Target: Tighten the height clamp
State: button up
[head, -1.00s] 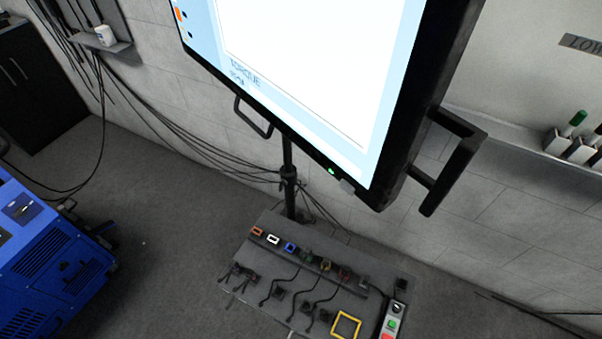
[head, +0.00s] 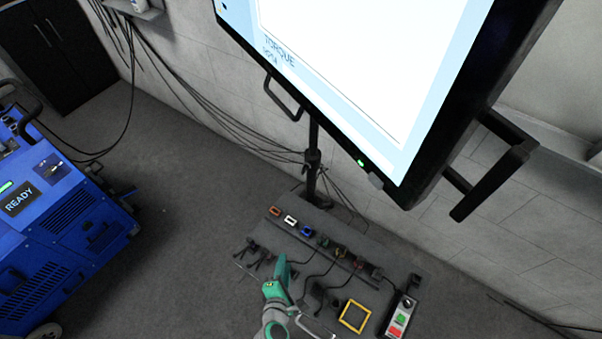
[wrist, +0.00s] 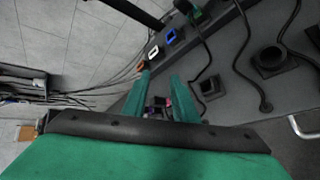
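The height clamp looks to be the dark collar (head: 313,158) on the black pole (head: 314,135) under the big screen (head: 360,60). Whether it is tight or loose cannot be told. My green gripper (head: 281,263) is over the grey panel in the head view, below and left of the collar and apart from it. In the wrist view my gripper (wrist: 161,84) has its two green fingers apart, with no held object visible between them. I cannot make out the collar in the wrist view.
The grey panel (head: 340,240) carries coloured connectors, cables, a yellow frame (head: 354,316) and a button box (head: 399,317). The screen's black handles (head: 283,98) jut out near the pole. Cables hang along the wall. A blue machine (head: 60,230) stands left, with clear floor between.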

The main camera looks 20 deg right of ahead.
jog(key=w+d+r+n+h, duration=0.3)
jog(key=w+r+n+h, duration=0.1)
jog(key=w, duration=0.6)
jog(key=n+h, duration=0.3)
jog(key=h, duration=0.2)
send_near(305, 168)
jog(key=f+x, duration=0.1)
jog(key=x, duration=0.7)
jog(key=shift+w+f, duration=0.2)
jog(key=shift+w, duration=0.15)
jog(key=shift+a, duration=0.1)
jog(key=shift+c, duration=0.6)
grip_shut()
